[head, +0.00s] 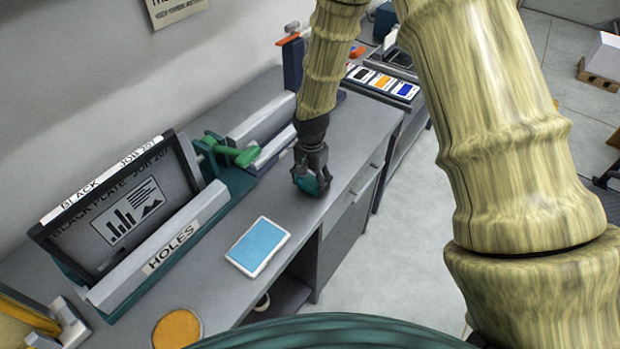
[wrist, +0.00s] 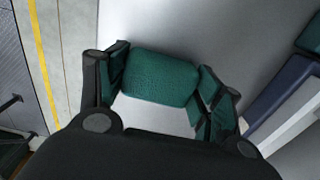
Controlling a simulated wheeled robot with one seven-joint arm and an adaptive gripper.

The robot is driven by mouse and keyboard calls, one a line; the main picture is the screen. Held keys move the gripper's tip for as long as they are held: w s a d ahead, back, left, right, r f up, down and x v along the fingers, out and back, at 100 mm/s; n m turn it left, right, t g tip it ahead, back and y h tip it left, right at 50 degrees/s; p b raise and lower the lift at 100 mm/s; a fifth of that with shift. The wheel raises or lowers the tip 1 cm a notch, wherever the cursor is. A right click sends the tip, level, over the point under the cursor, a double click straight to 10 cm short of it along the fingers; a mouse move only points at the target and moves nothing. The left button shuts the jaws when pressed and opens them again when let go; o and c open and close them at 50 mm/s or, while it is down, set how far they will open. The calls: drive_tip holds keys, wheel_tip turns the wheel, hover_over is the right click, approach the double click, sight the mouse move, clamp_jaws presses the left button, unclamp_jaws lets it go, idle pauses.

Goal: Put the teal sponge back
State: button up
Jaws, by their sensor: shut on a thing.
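The teal sponge (wrist: 155,77) sits between the two fingers of my gripper (wrist: 158,88) in the wrist view, with a finger at each side of it. In the head view my gripper (head: 312,180) points down at the grey bench top (head: 340,172), and part of the sponge (head: 308,185) shows between its fingers. The sponge is at or just above the bench; I cannot tell whether it touches. A light blue pad with a white rim (head: 258,246) lies on the bench nearer to me, apart from my gripper.
A rack with a dark plate and a "HOLES" label (head: 172,246) stands at the left. A green handle (head: 232,152) and a grey bar lie left of my gripper. An orange disc (head: 177,328) is at the near edge. A tray of ink colours (head: 382,82) is beyond.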

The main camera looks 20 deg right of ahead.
sight(311, 180)
drive_tip(key=shift+f, duration=0.15)
drive_tip(key=shift+s, duration=0.1)
drive_tip(key=o, duration=0.9)
drive_tip(key=shift+r+b, duration=2.25)
drive_tip(key=shift+r, duration=3.75)
